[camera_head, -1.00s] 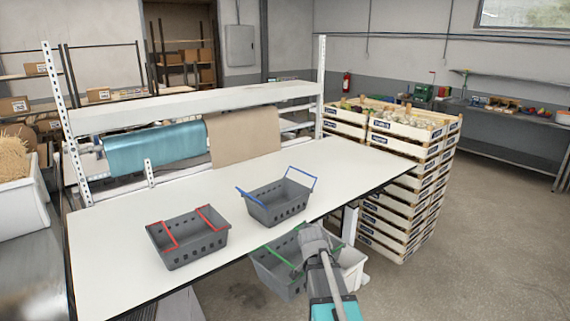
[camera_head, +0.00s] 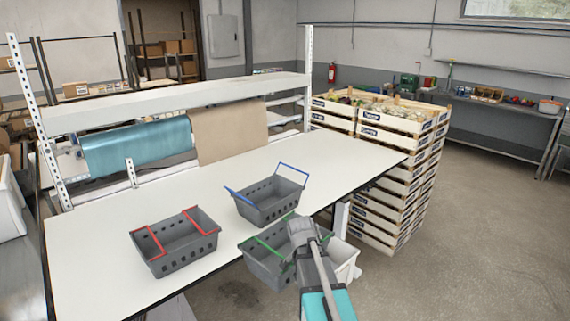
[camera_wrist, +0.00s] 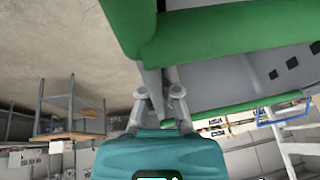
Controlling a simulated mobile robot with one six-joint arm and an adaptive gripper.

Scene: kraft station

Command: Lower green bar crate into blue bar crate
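The green bar crate (camera_head: 262,268) is a grey basket with green bars. In the head view it hangs in front of the table's near edge, beside and slightly below the blue bar crate. My gripper (camera_head: 299,232) is at its right side. In the wrist view my gripper (camera_wrist: 160,92) is shut on the crate's grey edge, close to a large green bar (camera_wrist: 215,30); the exact contact is partly hidden. The blue bar crate (camera_head: 268,211) stands upright on the white table, its blue bars swung outward and its inside looking empty. One blue bar (camera_wrist: 285,116) shows in the wrist view.
A grey crate with red bars (camera_head: 180,257) stands on the table (camera_head: 95,222), left of the blue bar crate. A white bin (camera_head: 346,262) is below the table edge, behind my arm. Stacked wooden crates (camera_head: 385,180) stand at the table's right end. The right floor is clear.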

